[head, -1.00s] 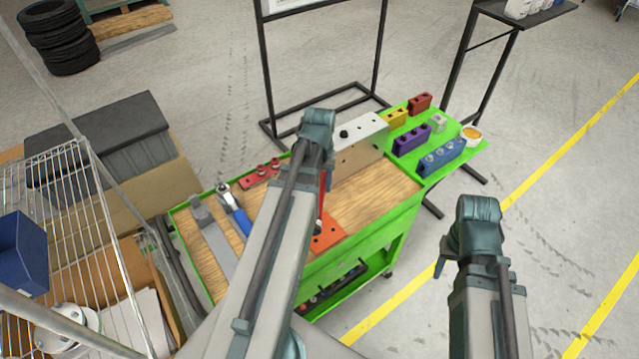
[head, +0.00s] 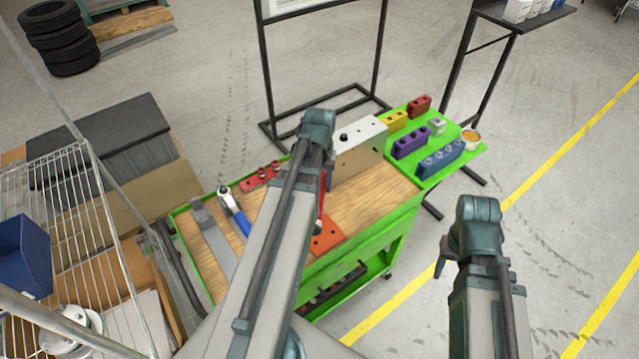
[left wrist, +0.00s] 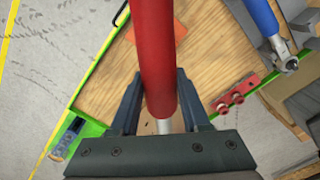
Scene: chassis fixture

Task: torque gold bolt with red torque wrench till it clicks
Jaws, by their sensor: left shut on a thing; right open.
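The red torque wrench runs up from between the fingers of my left gripper (left wrist: 157,88) in the left wrist view; its thick red handle (left wrist: 152,40) is clamped there. In the head view only a thin red strip of the wrench (head: 322,203) shows beside my left arm, which hides the gripper. The pale chassis block (head: 358,160), with holes in its front and a dark knob on top, stands on the wooden cart top just right of my left wrist. I cannot make out the gold bolt. My right gripper (head: 448,262) is open and empty, off the cart to the right.
A blue-handled wrench (head: 234,210) and a red bar with pegs (head: 262,177) lie left on the cart. An orange plate (head: 328,236) lies near the front edge. Coloured socket blocks (head: 410,142) stand on the green shelf. A wire rack (head: 75,215) stands at left.

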